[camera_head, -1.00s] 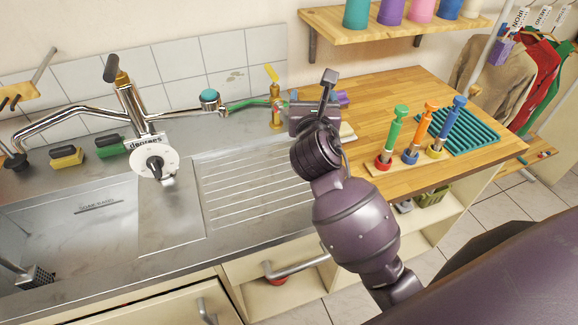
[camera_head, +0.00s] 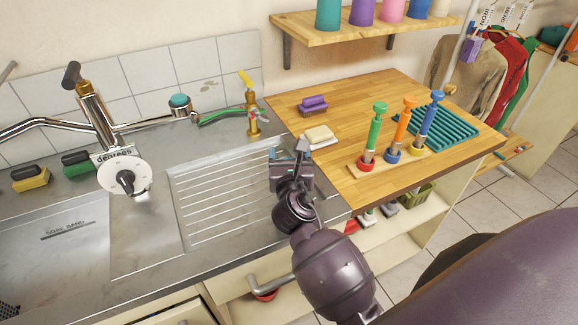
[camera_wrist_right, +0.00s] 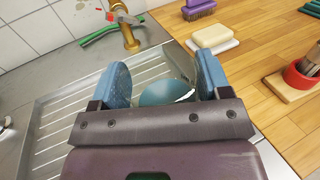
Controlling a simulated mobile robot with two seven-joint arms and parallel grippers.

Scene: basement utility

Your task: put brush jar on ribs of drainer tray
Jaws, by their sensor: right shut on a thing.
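My right gripper (camera_head: 287,160) is over the right edge of the ribbed steel drainer (camera_head: 225,190) beside the sink. In the right wrist view its blue fingers (camera_wrist_right: 165,85) are shut on a teal, partly glassy thing (camera_wrist_right: 165,93), which looks like the brush jar. The steel ribs (camera_wrist_right: 70,112) show below and left of it. The gripper hides most of the jar in the head view, and I cannot tell whether it touches the drainer. A ribbed teal tray (camera_head: 462,135) lies on the wooden counter. My left gripper is not in view.
A soap bar (camera_head: 320,135) and a purple brush (camera_head: 313,104) lie on the wooden counter (camera_head: 350,95). A rack (camera_head: 385,162) of coloured-handled tools stands near its front. A brass tap (camera_head: 253,110) rises behind the drainer. The drainer's left and middle are clear.

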